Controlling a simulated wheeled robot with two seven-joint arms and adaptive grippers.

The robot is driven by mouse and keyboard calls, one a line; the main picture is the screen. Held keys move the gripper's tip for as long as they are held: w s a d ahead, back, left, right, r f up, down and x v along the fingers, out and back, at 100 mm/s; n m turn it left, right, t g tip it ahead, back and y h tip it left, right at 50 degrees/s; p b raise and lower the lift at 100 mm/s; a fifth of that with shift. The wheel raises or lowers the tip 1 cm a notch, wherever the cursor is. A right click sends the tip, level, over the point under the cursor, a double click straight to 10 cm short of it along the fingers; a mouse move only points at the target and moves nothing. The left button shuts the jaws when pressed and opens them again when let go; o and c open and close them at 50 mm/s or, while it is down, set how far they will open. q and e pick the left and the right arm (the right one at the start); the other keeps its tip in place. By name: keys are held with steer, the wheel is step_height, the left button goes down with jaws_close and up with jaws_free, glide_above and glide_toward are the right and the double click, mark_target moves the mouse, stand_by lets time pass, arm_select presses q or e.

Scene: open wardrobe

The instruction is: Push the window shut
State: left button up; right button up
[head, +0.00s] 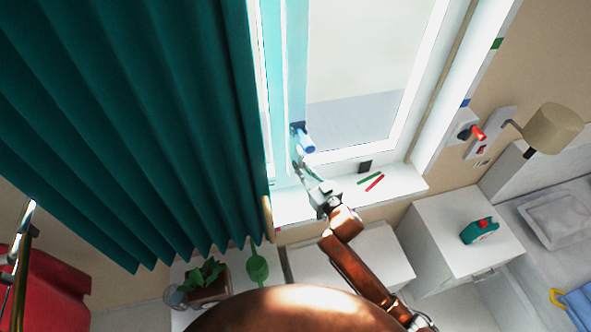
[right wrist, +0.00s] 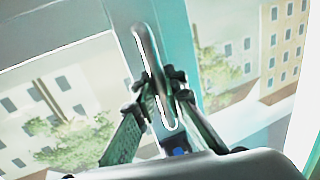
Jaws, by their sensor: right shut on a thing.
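The window (head: 345,155) has a white frame and a large pane, with a pale teal upright (head: 285,70) on its left beside the curtain. I cannot tell how far the window stands open. A blue handle part (head: 304,138) sits on the upright. My right gripper (head: 301,168) is at the upright, just below this part. In the right wrist view, the fingers of my right gripper (right wrist: 160,85) are closed around a long pale handle (right wrist: 146,45) on the upright. The fingers hide part of the handle.
A dark green curtain (head: 120,110) hangs left of the window. The white sill (head: 400,187) bears a green and a red stick (head: 374,183). Below are a potted plant (head: 207,278) and a white nightstand (head: 455,240). A wall lamp (head: 553,128) is at the right.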

steer(key=o, duration=0.8)
steer(key=shift+c, duration=0.2)
steer(key=shift+s, duration=0.1)
arm_select(q)
steer(key=shift+w, duration=0.65)
arm_select(e)
steer(key=v, duration=1.2)
